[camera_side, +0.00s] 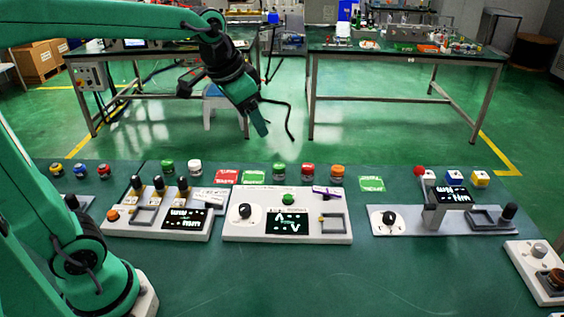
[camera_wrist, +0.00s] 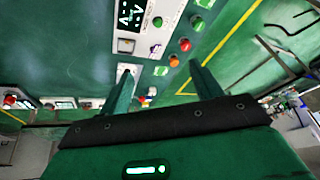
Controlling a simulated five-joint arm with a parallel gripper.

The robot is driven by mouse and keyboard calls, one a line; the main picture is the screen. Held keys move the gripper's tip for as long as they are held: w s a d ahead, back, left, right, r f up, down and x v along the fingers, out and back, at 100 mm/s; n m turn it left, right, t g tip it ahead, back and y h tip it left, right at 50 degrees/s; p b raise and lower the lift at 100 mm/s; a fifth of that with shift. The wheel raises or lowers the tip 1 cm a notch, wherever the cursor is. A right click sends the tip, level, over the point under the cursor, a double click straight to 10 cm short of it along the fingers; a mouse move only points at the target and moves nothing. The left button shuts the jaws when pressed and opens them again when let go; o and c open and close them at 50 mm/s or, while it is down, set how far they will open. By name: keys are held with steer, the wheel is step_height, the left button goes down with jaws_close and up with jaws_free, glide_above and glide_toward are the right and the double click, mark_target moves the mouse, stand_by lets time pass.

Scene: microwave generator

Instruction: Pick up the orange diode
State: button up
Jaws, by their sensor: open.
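The orange diode (camera_side: 337,174) is a small orange-topped cylinder standing upright at the right end of a row of coloured cylinders, behind the middle panel. In the wrist view it (camera_wrist: 174,61) shows between and beyond my fingertips, beside the red one. My gripper (camera_side: 262,128) hangs in the air above and behind the row, left of the orange diode in the side view. The wrist view shows my gripper's two fingers (camera_wrist: 161,75) spread apart with nothing between them. No finger appears to touch the diode.
The red cylinder (camera_side: 308,172) stands close left of the orange one, then a green one (camera_side: 279,172). The middle panel (camera_side: 288,215) with knob and screen lies in front. A flat green label (camera_side: 372,184) lies to the right. A grey raised-screen panel (camera_side: 440,220) stands further right.

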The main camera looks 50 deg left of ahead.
steer(key=w+f+m, duration=0.1)
steer(key=w, duration=0.7)
steer(key=m+g, duration=0.2)
steer(key=m, duration=0.3)
glide_above(338, 169)
steer(key=s, duration=0.1)
steer(key=s+x, duration=0.1)
steer(key=x, duration=0.5)
steer(key=s+x, duration=0.2)
steer(key=x, duration=0.4)
steer(key=s+f+x, duration=0.1)
steer(key=x, duration=0.6)
steer(key=shift+s+d+f, duration=0.1)
steer(key=shift+s+f, duration=0.05)
steer(key=shift+s, duration=0.15)
steer(key=shift+f, duration=0.1)
steer(key=shift+x, duration=1.15)
steer(key=shift+f, duration=0.1)
steer(key=shift+x, duration=2.5)
steer(key=shift+c, duration=0.3)
